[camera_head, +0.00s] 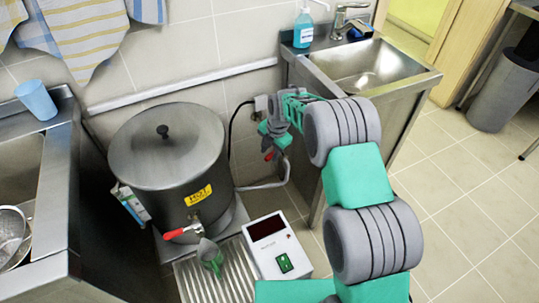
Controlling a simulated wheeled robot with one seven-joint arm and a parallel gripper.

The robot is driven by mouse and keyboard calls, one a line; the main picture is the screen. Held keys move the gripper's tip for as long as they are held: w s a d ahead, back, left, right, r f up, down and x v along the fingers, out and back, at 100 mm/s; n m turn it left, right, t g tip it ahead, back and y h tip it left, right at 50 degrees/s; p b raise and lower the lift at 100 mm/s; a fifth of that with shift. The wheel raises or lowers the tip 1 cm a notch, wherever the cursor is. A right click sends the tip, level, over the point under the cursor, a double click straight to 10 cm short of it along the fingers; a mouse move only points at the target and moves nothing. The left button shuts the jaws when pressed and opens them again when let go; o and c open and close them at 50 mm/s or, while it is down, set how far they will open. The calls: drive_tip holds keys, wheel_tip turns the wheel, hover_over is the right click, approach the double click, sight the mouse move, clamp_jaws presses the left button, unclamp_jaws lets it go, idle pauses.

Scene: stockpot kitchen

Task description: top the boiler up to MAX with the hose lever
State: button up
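The boiler (182,178) is a large steel pot with a lid and a yellow HOT label. A white strip with markings (133,206), perhaps the level gauge, is on its left side; its reading is too small to tell. A red-handled tap (183,232) sticks out at its front. A grey hose (263,186) runs from the boiler's right side up towards the wall. A small red lever (269,156) shows at the hose's upper end. My gripper (268,143) is right at this lever; its fingers are mostly hidden, and I cannot tell whether they touch it.
A white box with a dark display (267,226) and a green switch stands right of the drip tray (190,281). A grey-green object (211,257) is on the tray below the tap. A sink (365,68) is behind my arm; a blue cup (36,100) stands at left.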

drive_tip(key=shift+w+a+f, duration=0.15)
drive_tip(key=shift+f, duration=0.65)
drive_tip(key=shift+c, duration=0.2)
clamp_jaws()
idle(0.6)
